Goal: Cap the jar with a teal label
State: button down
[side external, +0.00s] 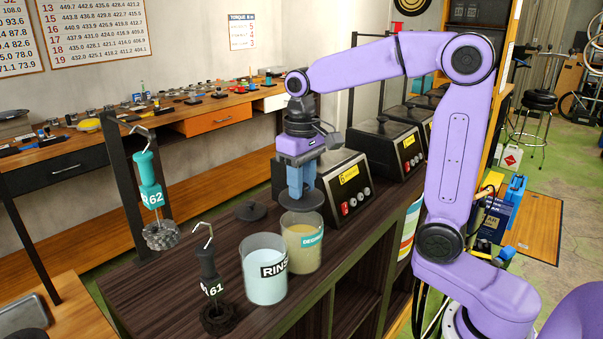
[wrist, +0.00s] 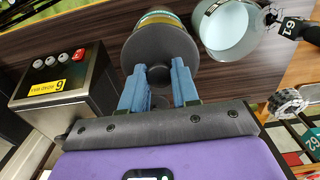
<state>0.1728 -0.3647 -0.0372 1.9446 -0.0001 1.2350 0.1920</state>
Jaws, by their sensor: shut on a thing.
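The jar with a teal label (side external: 303,246) holds a tan liquid and stands on the dark bench, right of the RINSE jar. My gripper (side external: 300,194) is shut on the knob of a round dark lid (side external: 302,202). The lid is at or just above the jar's mouth; I cannot tell whether it touches the rim. In the wrist view the lid (wrist: 158,48) hangs between my blue fingers (wrist: 160,85) and covers most of the jar, whose rim (wrist: 160,18) shows past its far edge.
The open RINSE jar (side external: 264,272) holds pale liquid. A second dark lid (side external: 251,211) lies on the bench behind it. Waxer 6 (side external: 340,185) stands close to the right.

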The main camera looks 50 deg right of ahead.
aim_at(302, 202)
jog(key=shift+f, duration=2.45)
jog(key=c, duration=0.8)
grip_release()
jog(key=shift+o, duration=0.2)
